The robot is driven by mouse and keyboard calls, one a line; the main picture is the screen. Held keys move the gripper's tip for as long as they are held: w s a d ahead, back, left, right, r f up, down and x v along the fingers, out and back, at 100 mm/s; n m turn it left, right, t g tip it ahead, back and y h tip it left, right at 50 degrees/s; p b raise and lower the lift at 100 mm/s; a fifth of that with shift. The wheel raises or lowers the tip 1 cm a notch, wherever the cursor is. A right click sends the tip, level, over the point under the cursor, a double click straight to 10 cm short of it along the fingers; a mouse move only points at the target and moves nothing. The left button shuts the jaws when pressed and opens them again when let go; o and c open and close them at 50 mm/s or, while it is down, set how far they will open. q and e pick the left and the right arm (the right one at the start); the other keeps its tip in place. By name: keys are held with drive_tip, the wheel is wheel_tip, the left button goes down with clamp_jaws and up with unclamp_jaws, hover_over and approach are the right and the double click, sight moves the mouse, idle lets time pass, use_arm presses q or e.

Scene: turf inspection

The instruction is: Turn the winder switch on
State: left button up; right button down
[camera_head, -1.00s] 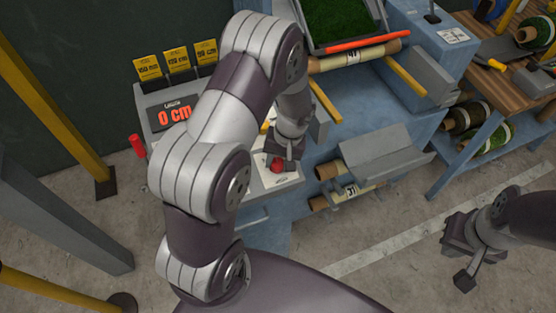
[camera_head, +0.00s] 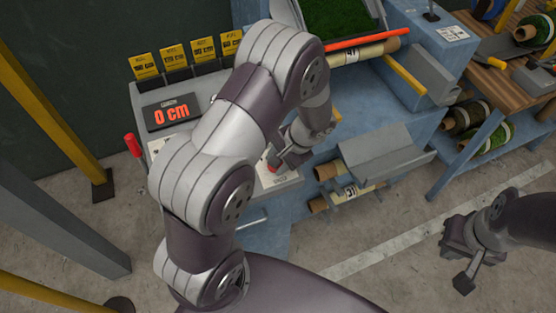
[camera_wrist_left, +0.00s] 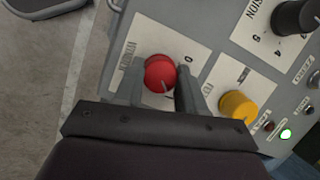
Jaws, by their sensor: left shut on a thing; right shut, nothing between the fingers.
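The red winder switch (camera_wrist_left: 160,73) is a round knob on a white label on the grey control panel (camera_wrist_left: 215,35). My left gripper (camera_wrist_left: 159,86) is shut on this knob, one finger on each side. In the head view the left gripper (camera_head: 281,158) is at the panel's front right corner, and the knob (camera_head: 272,165) is partly hidden. My right gripper (camera_head: 463,266) is shut and empty above the floor at the right.
A display (camera_head: 171,112) reads 0 cm. A red lever (camera_head: 133,144) stands at the panel's left. Turf rolls (camera_head: 468,116) lie on the right-hand rack.

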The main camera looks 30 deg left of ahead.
use_arm(q)
drive_tip(key=shift+w+r, duration=0.1)
drive_tip(key=shift+r, duration=0.05)
idle(0.4)
drive_tip(key=o, duration=1.1)
drive_tip(key=shift+c, duration=0.2)
drive_tip(key=s+p+v, duration=0.1)
drive_tip(key=v, duration=1.1)
drive_tip(key=shift+w+d+r, duration=0.2)
drive_tip(key=shift+w+d, duration=0.05)
drive_tip(key=shift+w, duration=0.2)
